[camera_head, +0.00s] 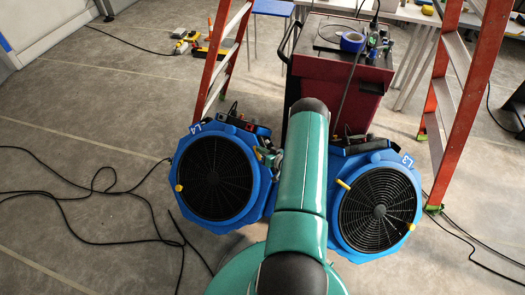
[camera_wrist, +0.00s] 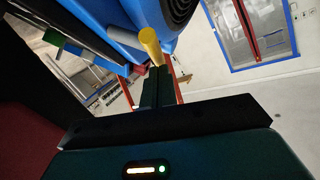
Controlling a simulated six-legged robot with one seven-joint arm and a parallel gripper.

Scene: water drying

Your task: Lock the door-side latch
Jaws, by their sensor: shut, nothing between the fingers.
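Two blue fan units with black round grilles stand on the floor in the head view: one marked L4 (camera_head: 260,196) at left and one marked L3 (camera_head: 337,217) at right. Yellow latch pieces show on them: a knob (camera_head: 178,188) on L4's left edge, and a lever (camera_head: 343,184) and a knob (camera_head: 411,227) on L3. In the wrist view, a yellow latch bar (camera_wrist: 151,46) sticks out from a blue fan body (camera_wrist: 100,22). My gripper (camera_wrist: 164,73) is shut and empty, its tips close to the bar's end. I cannot tell whether they touch. My teal arm hides the space between the fans.
A dark red tool cabinet (camera_head: 342,85) stands behind the fans. Orange ladder legs stand behind at left (camera_head: 222,55) and right (camera_head: 490,75). Black cables (camera_head: 95,192) lie on the left floor. Open floor lies at far left. A blue-framed panel (camera_wrist: 250,30) shows in the wrist view.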

